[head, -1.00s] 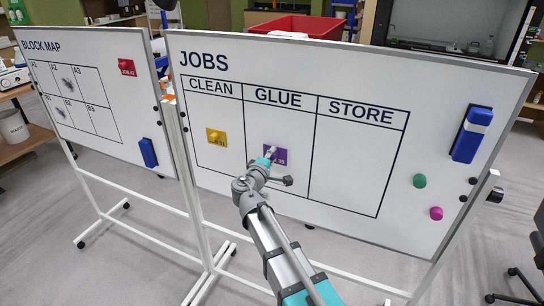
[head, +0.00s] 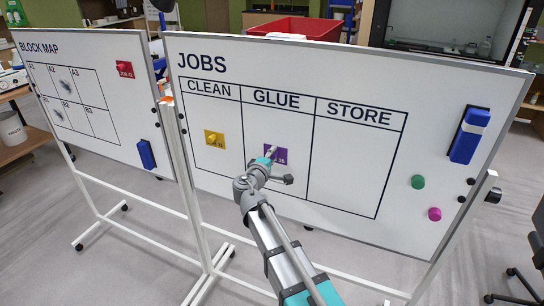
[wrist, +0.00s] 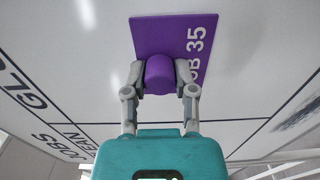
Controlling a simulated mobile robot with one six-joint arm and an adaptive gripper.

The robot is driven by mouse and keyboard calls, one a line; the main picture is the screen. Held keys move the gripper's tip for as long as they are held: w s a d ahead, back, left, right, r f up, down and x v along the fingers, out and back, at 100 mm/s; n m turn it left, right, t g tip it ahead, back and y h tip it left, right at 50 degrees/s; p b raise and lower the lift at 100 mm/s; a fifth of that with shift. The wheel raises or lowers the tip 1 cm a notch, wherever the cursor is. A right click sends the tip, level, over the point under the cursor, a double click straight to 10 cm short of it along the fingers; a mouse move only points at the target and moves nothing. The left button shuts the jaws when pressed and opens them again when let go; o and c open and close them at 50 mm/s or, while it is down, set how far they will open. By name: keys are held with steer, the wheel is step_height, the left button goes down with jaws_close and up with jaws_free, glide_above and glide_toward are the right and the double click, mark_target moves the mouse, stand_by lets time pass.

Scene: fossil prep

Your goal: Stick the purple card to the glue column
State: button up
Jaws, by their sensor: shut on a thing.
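The purple card (head: 280,154) is at the board in the GLUE column (head: 259,178), below its heading. In the wrist view the purple card (wrist: 190,36) bears "35" and has a purple knob (wrist: 159,74) on its face. My gripper (wrist: 160,80) is shut on that knob, one finger on each side. In the head view my gripper (head: 267,157) covers the card's left part. The card looks flat against or very close to the white surface; I cannot tell whether it touches.
A yellow card (head: 214,138) is in the CLEAN column. The STORE column (head: 352,160) is empty. A blue eraser (head: 469,136), a green magnet (head: 418,182) and a pink magnet (head: 434,214) are at the right. The BLOCK MAP board (head: 100,142) stands at the left.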

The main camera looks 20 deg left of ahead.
stand_by(0.4)
steer(key=o, duration=0.9)
steer(key=shift+s+a, duration=0.2)
steer(key=shift+s, duration=3.25)
